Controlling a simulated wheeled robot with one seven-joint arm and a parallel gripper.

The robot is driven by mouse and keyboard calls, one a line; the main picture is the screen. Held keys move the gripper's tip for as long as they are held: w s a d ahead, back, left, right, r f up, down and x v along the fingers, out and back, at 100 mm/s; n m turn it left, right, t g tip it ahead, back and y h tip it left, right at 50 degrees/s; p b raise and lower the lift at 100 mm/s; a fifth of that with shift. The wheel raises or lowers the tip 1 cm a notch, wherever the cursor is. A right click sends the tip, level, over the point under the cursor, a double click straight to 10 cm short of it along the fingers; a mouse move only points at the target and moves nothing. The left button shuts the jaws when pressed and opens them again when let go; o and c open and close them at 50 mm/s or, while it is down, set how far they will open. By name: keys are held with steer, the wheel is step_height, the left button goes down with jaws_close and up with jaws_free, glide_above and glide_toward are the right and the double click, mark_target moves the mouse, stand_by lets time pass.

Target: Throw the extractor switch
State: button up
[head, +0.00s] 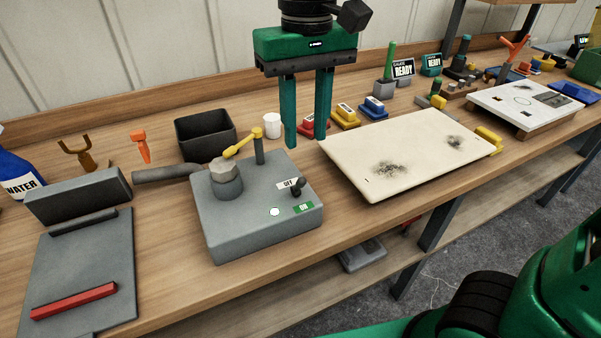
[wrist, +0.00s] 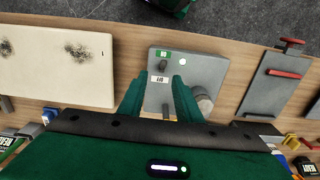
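A grey box (head: 235,235) on the bench carries a small dark toggle switch (head: 298,187) between a white OFF label (head: 287,183) and a green ON label (head: 304,208). I cannot tell clearly which way the toggle leans. A pale round light (head: 275,211) sits beside it on the top face. In the wrist view the toggle (wrist: 163,66) lies ahead of the fingertips, with the box (wrist: 205,72) around it. My gripper (head: 306,142) is open and empty, fingers pointing down, behind the box and apart from the switch.
A post with a yellow lever (head: 243,142) and a grey round fitting with a pipe (head: 225,175) rise from the box. A cream board (head: 410,150) with dark smudges lies to the right. A dark bin (head: 205,132) and white cup (head: 272,125) stand behind.

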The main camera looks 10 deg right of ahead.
mark_target(299, 186)
steer(key=shift+s+a+f, duration=0.1)
steer(key=shift+a+f, duration=0.25)
steer(key=shift+a, duration=0.05)
step_height(299, 186, down, 10)
steer(key=shift+d+r, duration=0.1)
jaws_close()
